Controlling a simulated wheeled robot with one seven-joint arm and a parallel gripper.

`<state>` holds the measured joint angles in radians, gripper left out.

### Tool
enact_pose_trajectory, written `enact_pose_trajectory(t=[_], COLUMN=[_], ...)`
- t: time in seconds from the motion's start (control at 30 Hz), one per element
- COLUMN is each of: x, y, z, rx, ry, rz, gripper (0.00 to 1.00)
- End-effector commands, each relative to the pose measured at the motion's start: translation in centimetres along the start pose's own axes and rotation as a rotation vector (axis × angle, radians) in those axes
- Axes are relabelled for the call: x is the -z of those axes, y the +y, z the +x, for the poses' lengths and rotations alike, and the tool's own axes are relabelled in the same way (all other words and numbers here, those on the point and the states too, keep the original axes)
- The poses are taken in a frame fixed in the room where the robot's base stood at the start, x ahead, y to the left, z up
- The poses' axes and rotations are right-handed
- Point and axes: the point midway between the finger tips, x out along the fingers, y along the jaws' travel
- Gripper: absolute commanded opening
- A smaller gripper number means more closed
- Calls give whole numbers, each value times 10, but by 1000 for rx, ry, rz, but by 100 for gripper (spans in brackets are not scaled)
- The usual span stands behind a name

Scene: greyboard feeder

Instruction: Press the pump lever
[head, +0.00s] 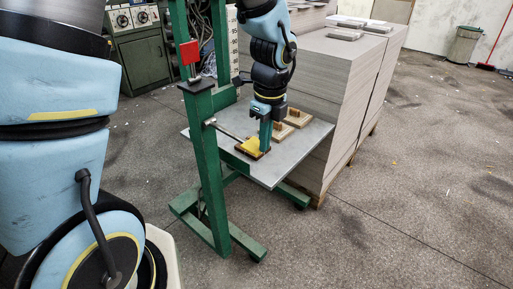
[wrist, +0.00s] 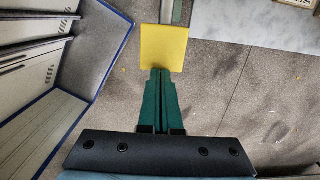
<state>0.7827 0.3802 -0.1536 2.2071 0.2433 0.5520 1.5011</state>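The pump lever is a thin metal rod (head: 228,132) reaching from the green stand to a square yellow pad (head: 250,146) over the grey platform. In the wrist view, the yellow pad (wrist: 164,46) lies just beyond my fingertips, with the rod continuing past its far edge. My gripper (head: 265,147) points down at the pad's right side in the head view. In the wrist view, my gripper (wrist: 161,71) has its two green fingers together, with nothing between them. The fingertips overlap the pad's near edge; I cannot tell whether they touch it.
The grey platform (head: 288,163) also carries wooden blocks (head: 296,118). Tall greyboard stacks (head: 337,85) stand behind and to the right. A red box (head: 189,52) is on the green post (head: 206,165). Blue-edged boards (wrist: 45,140) fill the wrist view's left. Floor at the right is open.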

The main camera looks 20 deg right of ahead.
Motion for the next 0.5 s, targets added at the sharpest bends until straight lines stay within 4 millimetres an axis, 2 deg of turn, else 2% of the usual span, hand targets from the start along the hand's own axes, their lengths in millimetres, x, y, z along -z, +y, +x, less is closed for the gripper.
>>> enact_pose_trajectory(t=[0.2, 0.3, 0.5], x=[14, 18, 22], y=[-2, -2, -1], z=[-41, -54, -65], rx=[5, 4, 2], ry=[-1, -1, 0], rz=[1, 0, 1], gripper=[0, 0, 0])
